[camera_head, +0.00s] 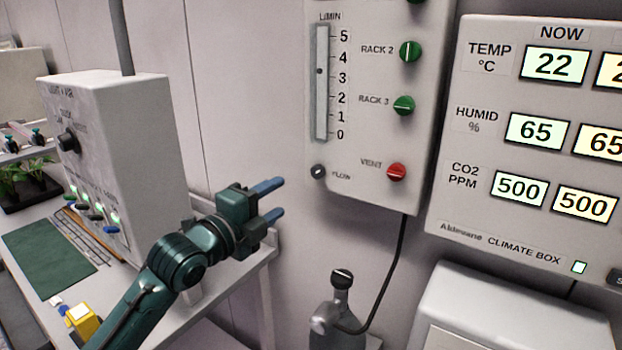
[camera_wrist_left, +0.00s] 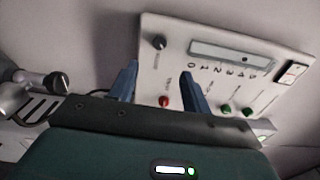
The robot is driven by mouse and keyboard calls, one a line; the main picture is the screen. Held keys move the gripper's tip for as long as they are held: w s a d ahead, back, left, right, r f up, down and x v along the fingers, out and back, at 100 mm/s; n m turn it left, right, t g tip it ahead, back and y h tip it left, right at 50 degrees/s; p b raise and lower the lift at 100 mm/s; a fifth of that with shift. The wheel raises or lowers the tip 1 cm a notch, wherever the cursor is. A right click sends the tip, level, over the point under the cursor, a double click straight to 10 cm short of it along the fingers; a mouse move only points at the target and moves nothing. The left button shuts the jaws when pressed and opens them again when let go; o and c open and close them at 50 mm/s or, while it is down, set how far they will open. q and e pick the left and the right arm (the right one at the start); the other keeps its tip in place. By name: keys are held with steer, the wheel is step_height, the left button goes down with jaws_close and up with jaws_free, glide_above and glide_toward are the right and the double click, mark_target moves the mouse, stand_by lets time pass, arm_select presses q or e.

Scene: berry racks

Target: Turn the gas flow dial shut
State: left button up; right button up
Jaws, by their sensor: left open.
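The flow dial (camera_head: 318,172) is a small dark knob with a light pointer mark, labelled FLOW, at the lower left of the white gas panel (camera_head: 360,190). It also shows in the left wrist view (camera_wrist_left: 159,42), beyond my fingers. Above it, the flow tube (camera_head: 321,110) has a dark float between 3 and 4. My left gripper (camera_head: 278,200) is open and empty, with blue fingers pointing toward the panel. It is left of and a little below the dial, apart from it. In the left wrist view the gripper (camera_wrist_left: 158,74) has the dial between and beyond its fingertips. My right gripper is not in view.
The red vent knob (camera_head: 397,172) and green rack knobs (camera_head: 404,105) are close by on the panel. A gas bottle (camera_head: 338,318) with a dark valve stands below. The climate box display (camera_head: 530,130) is at the right. A white control box (camera_head: 120,150) stands left on a table.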

mark_target(316, 173)
arm_select(q)
steer(key=p+x, duration=0.1)
steer(key=x, duration=1)
steer(key=shift+d+p, duration=0.1)
steer(key=shift+p, duration=0.3)
steer(key=shift+w+d, duration=0.4)
steer(key=shift+w, duration=0.2)
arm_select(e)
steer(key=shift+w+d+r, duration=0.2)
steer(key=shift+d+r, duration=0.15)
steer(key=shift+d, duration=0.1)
arm_select(q)
steer(key=shift+c, duration=0.6)
steer(key=c, duration=0.9)
steer(key=shift+o, duration=0.2)
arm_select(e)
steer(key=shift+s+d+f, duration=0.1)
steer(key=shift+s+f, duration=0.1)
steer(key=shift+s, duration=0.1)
